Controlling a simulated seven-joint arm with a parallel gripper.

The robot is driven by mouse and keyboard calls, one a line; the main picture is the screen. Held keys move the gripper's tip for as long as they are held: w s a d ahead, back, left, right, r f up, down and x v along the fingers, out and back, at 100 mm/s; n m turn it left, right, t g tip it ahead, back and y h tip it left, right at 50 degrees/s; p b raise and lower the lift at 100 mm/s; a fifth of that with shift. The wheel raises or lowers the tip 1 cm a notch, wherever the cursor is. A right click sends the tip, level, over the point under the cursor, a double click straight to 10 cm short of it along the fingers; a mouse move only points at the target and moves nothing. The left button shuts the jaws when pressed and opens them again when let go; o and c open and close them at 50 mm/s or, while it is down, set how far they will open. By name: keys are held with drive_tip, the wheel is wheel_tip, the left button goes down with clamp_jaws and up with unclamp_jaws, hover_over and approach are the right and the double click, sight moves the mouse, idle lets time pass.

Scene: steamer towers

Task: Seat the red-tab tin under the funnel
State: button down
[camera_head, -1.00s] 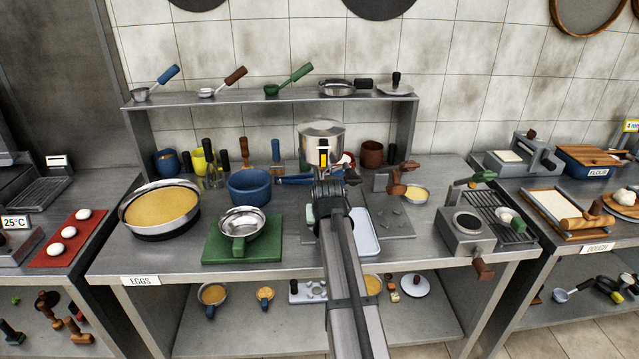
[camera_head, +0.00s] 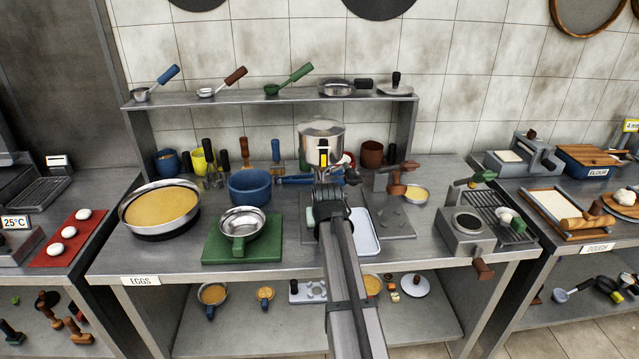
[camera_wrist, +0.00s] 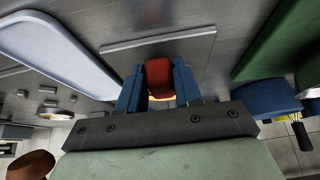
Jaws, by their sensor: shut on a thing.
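My gripper (camera_wrist: 158,84) has its two blue fingers shut on a red block-like tab (camera_wrist: 158,73) in the wrist view. A pale orange edge shows just below the tab; the rest of the tin is hidden by the gripper. A flat grey plate (camera_wrist: 122,50) lies beyond the fingers. In the head view my arm covers the held tin. A silver round hopper (camera_head: 321,131) with a yellow mark, which looks like the funnel, stands just behind the gripper. I cannot tell whether the tin is under it.
A blue bowl (camera_head: 249,187) and a green board (camera_head: 270,247) with a steel pan (camera_head: 242,222) stand to the left. A pale blue tray (camera_head: 368,240) lies close to the right of my arm. A grey box device (camera_head: 466,230) stands farther right.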

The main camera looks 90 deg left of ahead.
drive_tip(key=c, duration=0.7)
unclamp_jaws()
drive_tip(key=v, duration=1.3)
drive_tip(key=shift+d+r, duration=0.15)
drive_tip(key=shift+r, duration=0.2)
